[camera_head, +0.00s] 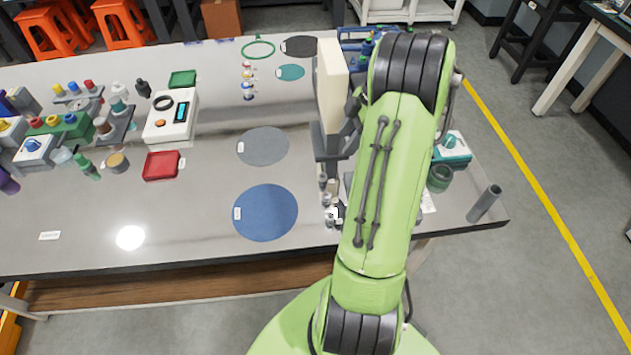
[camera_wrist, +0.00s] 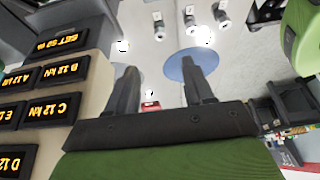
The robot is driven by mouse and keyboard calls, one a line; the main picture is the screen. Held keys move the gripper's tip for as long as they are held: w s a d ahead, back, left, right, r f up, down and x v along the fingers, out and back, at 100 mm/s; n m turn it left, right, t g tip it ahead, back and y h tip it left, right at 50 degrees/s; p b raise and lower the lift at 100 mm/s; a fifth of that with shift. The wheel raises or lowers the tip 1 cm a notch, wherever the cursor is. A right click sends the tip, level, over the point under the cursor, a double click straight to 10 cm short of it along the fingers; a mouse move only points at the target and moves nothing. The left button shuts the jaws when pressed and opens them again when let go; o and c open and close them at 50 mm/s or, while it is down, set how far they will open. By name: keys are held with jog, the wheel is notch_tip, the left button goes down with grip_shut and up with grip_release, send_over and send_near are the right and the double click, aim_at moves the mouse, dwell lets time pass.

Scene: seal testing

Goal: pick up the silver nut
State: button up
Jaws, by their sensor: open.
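A row of small silver pieces stands near the front edge of the table, just left of my arm, in the head view. In the wrist view they are small silver fittings at the top: a left one (camera_wrist: 158,27), a middle one (camera_wrist: 189,18) and a right one (camera_wrist: 221,14). I cannot tell which is the silver nut. My gripper (camera_wrist: 166,76) shows in the wrist view with its two dark fingers apart and nothing between them. The pieces lie beyond the fingertips. In the head view my arm hides much of the area around the gripper.
A tall beige unit (camera_head: 333,85) stands close left of my arm; its yellow-lettered displays (camera_wrist: 60,105) fill the wrist view's left. A blue disc (camera_head: 265,212) and a grey disc (camera_head: 263,146) lie flat on the table.

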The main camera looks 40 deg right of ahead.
aim_at(323, 177)
jog(key=b+x, duration=0.5)
jog(key=x, duration=0.8)
jog(key=shift+a+f, duration=0.1)
jog(key=shift+f, duration=0.1)
jog(key=shift+r, duration=0.15)
grip_shut()
